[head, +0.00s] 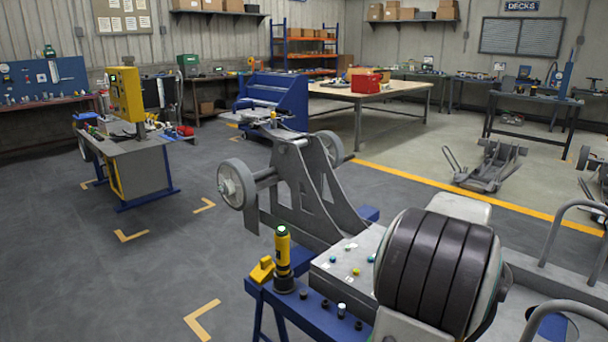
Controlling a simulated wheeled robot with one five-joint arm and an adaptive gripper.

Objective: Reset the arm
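My gripper does not show in the head view. A large dark ribbed drum with pale end casings fills the lower right; it may be part of my arm, but I cannot tell. A grey chassis (312,195) with wheels stands tilted up in the middle. A blue stand (312,317) in front of it carries a yellow-and-black tool (283,260), which stands upright. A grey plate (335,275) with several small coloured pieces lies beside it.
A machine bench (150,165) with a yellow control box stands at left. A blue machine (280,97) and a wooden-topped table (375,93) stand behind. Another low chassis (485,168) lies on the floor at right. Grey floor is clear at lower left.

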